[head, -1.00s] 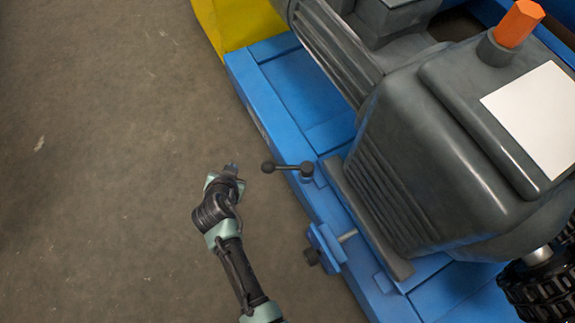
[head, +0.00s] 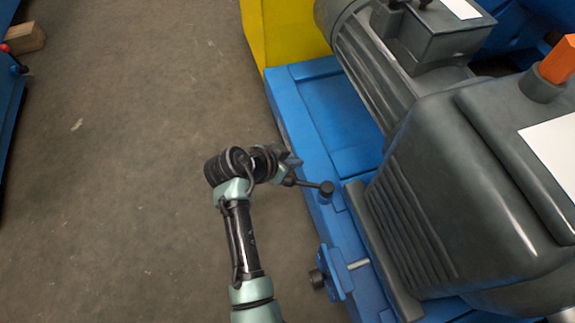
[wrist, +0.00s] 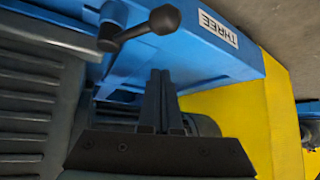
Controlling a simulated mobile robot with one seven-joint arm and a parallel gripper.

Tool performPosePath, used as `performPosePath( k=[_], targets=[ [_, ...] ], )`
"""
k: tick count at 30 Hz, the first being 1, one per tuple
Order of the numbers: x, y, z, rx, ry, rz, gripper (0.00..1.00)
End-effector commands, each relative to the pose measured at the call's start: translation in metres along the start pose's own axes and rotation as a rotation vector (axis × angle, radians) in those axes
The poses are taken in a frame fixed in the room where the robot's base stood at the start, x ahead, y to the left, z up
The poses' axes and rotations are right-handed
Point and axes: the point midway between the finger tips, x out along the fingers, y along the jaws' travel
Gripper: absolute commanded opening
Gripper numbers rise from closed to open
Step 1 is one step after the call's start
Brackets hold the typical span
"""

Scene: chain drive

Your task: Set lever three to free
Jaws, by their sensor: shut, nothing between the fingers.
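Lever three is a dark lever with a round ball knob (wrist: 165,18) and a pivot hub (wrist: 108,38), beside a white label reading THREE (wrist: 218,27) on the blue base in the wrist view. In the head view its hub (head: 326,188) sits on the base's left edge; its arm points left and its knob end is hidden by my gripper (head: 290,168). My gripper is shut and empty. In the wrist view its fingertips (wrist: 160,73) show just below the lever's arm and knob; I cannot tell whether they touch.
A large grey gearbox (head: 455,190) and motor stand on the blue base (head: 330,125), right of the lever. A blue bracket with a black knob (head: 318,279) sticks out nearer me. A yellow block (head: 285,35) stands behind. The floor at left (head: 120,180) is clear.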

Motion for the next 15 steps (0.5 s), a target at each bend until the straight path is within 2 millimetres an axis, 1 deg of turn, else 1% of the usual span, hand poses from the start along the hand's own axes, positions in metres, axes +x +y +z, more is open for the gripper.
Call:
performPosePath(
  k=[1, 9, 12, 15],
  targets=[
    [0.015, 0.0, 0.004, 0.002, 0.0, 0.001, 0.0],
    [0.06, 0.0, 0.004, 0.003, 0.0, 0.0, 0.0],
    [0.049, -0.001, 0.019, -0.003, 0.001, -0.004, 0.0],
    [0.041, -0.001, 0.029, -0.003, 0.001, -0.003, 0.0]
  ],
)
